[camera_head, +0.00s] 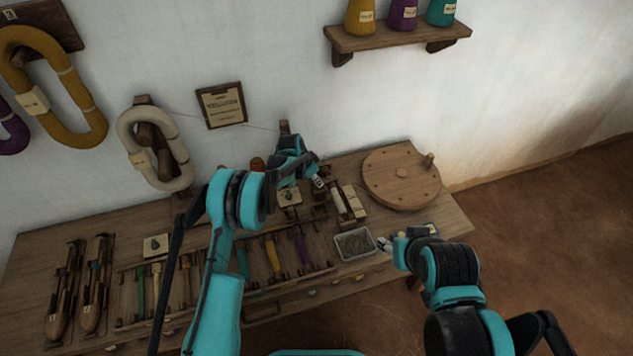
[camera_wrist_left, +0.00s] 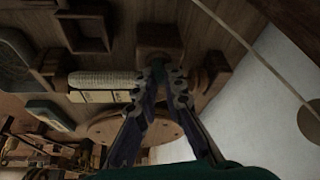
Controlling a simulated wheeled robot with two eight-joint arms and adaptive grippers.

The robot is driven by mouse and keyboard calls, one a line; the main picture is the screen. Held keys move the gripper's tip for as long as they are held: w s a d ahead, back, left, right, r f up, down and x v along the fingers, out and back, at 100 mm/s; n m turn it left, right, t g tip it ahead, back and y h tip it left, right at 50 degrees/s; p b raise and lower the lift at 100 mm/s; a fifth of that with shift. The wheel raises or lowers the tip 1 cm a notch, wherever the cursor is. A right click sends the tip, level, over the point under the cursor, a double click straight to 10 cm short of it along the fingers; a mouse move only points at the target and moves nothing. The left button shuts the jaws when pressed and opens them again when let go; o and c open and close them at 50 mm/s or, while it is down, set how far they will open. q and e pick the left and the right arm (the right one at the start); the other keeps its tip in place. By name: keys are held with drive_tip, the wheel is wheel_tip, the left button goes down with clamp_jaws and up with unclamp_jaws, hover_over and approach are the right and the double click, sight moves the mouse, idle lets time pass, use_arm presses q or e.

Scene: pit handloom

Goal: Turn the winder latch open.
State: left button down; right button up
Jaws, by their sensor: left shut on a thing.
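The winder (camera_head: 338,203) stands on the bench left of the round wooden disc. In the left wrist view it shows as a pale thread-wound bobbin (camera_wrist_left: 100,78) beside a wooden block (camera_wrist_left: 158,36). My left gripper (camera_head: 318,180) reaches down at the winder's far end. In the left wrist view its fingers (camera_wrist_left: 161,78) are shut on a small dark part by the block, which I take as the winder latch; the fingers hide most of it, so its angle is unclear. My right gripper (camera_head: 384,245) is apart from the winder, near the bench's front edge; its jaws are too small to read.
A grey tray (camera_head: 354,244) lies between the winder and my right gripper. The round wooden disc (camera_head: 401,179) with a peg is right of the winder. Coloured bobbins (camera_head: 272,258) lie in a rack to the left. A shelf with cones (camera_head: 398,36) is on the wall above.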

use_arm(q)
drive_tip(key=n, duration=0.1)
drive_tip(key=n+t+y+b, duration=0.1)
drive_tip(key=n, duration=0.1)
drive_tip(key=shift+s+d+n, duration=0.15)
drive_tip(key=shift+n, duration=0.15)
drive_tip(key=n+y, duration=0.1)
drive_tip(key=n, duration=0.2)
drive_tip(key=shift+n+t+b, duration=0.3)
drive_tip(key=shift+b, duration=0.05)
drive_tip(key=n+y, duration=0.1)
drive_tip(key=n, duration=0.2)
drive_tip(key=shift+d+n+y+b, duration=0.15)
drive_tip(key=shift+n+y+b, duration=0.15)
drive_tip(key=shift+n+y, duration=0.6)
drive_tip(key=shift+n, duration=1.1)
drive_tip(key=c, duration=1.6)
unclamp_jaws()
